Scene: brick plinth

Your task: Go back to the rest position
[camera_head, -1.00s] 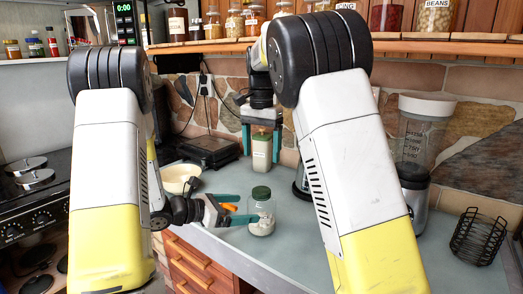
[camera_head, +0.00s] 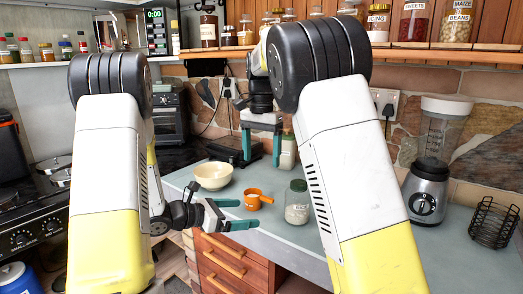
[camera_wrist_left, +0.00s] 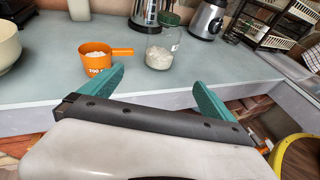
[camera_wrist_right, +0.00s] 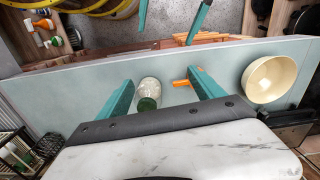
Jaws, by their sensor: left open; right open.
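My left gripper (camera_head: 246,214) is open and empty in front of the counter's front edge. It also shows open in the left wrist view (camera_wrist_left: 160,78). My right gripper (camera_head: 262,160) is open and empty, pointing down over the counter; its fingers also show in the right wrist view (camera_wrist_right: 160,76). An orange measuring cup (camera_head: 254,200) with white contents (camera_wrist_left: 95,59) stands on the counter, apart from the left fingers. A glass jar with a green lid and white contents (camera_head: 297,206) stands to its right. Neither gripper touches them.
A cream bowl (camera_head: 213,176) stands left of the cup. A second green-lidded jar (camera_head: 288,152) is partly hidden behind my right gripper. A blender (camera_head: 428,190) and a black wire rack (camera_head: 494,228) stand at the right. Wooden drawers (camera_head: 228,262) lie below the counter.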

